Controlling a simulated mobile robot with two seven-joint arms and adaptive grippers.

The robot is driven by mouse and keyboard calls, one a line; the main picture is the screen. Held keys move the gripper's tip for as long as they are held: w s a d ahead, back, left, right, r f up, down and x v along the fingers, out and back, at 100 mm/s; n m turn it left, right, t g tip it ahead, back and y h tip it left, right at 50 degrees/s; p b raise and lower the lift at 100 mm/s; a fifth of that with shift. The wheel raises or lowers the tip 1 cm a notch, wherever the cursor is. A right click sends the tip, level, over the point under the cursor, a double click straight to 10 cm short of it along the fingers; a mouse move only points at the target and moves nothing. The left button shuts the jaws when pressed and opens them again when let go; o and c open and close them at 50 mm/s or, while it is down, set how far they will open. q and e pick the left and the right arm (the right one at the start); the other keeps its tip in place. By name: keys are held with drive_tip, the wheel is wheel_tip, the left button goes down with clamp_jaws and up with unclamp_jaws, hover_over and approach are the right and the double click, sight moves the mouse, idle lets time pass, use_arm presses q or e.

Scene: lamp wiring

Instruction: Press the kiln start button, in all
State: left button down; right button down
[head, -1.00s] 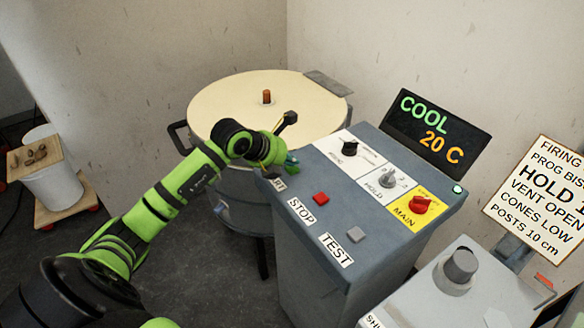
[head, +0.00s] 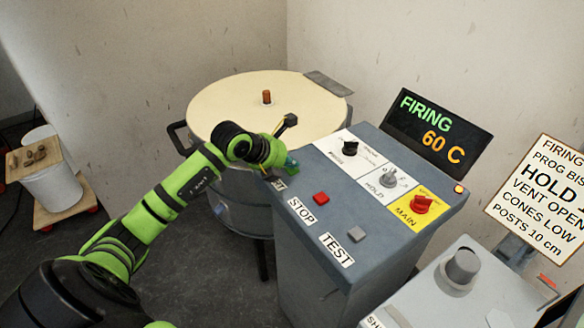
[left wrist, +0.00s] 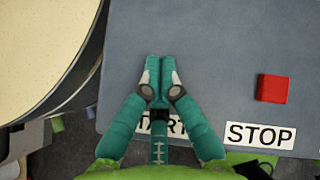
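The grey kiln control panel (head: 317,236) has a START label (left wrist: 165,124) partly covered by my left gripper. My left gripper (left wrist: 160,66) has its two teal fingers together, holding nothing visible, over the panel just beyond that label. In the head view it (head: 291,165) is at the panel's left edge. The start button is hidden behind the fingers, so contact cannot be seen. The display (head: 437,131) reads FIRING 60 C. A small lamp (head: 459,189) on the panel glows orange. My right gripper is not in view.
A red button (head: 321,198) sits by the STOP label (head: 301,212), and a grey button (head: 356,234) by TEST. Knobs and a red MAIN switch (head: 421,204) line the panel's back. The round kiln (head: 225,100) stands behind. A sign (head: 541,196) is at right.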

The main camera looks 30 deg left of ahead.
sight(291, 171)
use_arm(q)
drive_tip(key=shift+r+p, duration=0.55)
drive_tip(key=shift+r, duration=0.35)
drive_tip(key=shift+r, duration=0.1)
drive_tip(key=shift+r+p, duration=1.6)
drive_tip(key=shift+r, duration=0.85)
drive_tip(key=shift+d+f, duration=0.1)
